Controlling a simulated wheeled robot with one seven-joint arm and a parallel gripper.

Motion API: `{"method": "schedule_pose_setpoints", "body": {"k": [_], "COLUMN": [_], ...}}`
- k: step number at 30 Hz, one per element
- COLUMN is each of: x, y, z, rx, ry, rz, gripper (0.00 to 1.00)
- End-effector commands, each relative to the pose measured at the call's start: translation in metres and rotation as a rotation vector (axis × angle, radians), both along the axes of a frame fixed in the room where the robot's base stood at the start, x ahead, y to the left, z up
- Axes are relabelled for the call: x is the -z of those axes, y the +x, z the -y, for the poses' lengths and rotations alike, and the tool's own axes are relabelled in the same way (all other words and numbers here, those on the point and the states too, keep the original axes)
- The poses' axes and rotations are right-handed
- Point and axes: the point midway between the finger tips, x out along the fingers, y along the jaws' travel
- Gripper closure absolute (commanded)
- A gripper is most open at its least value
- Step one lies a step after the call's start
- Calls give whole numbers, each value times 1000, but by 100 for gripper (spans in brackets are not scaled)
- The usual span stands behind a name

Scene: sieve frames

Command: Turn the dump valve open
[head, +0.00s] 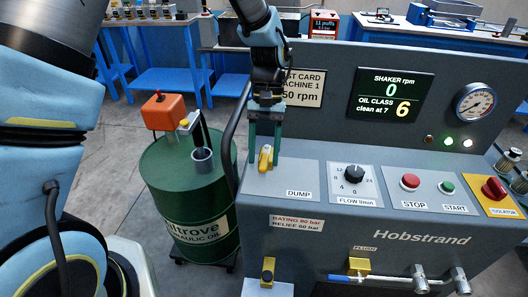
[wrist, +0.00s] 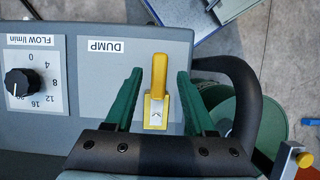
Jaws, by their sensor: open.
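The dump valve is a small yellow lever (head: 266,158) on the sloping grey panel, left of the DUMP label (head: 298,194). In the wrist view the yellow lever (wrist: 159,78) points straight up the picture from its yellow base. My gripper (head: 264,143) is open above the lever in the head view. In the wrist view its green fingers (wrist: 160,88) stand one on each side of the lever, with a gap on both sides. The fingers partly hide the back of the valve in the head view.
Right of the valve are the flow knob (head: 354,174), stop button (head: 410,182), start button (head: 447,187) and red isolator (head: 494,188). The display (head: 390,95) reads shaker 0, oil class 6. A black rail (wrist: 240,95) and green oil drum (head: 190,190) are close by on the left.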

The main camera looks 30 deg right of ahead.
Motion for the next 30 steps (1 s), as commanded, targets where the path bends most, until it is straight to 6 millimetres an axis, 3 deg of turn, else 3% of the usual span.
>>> {"method": "schedule_pose_setpoints", "body": {"k": [8,21,30], "x": [-9,-82,-100], "y": [4,27,32], "z": [4,23,27], "rx": [0,0,0], "ry": [-2,-3,0], "rz": [1,2,0], "gripper": [45,45,45]}}
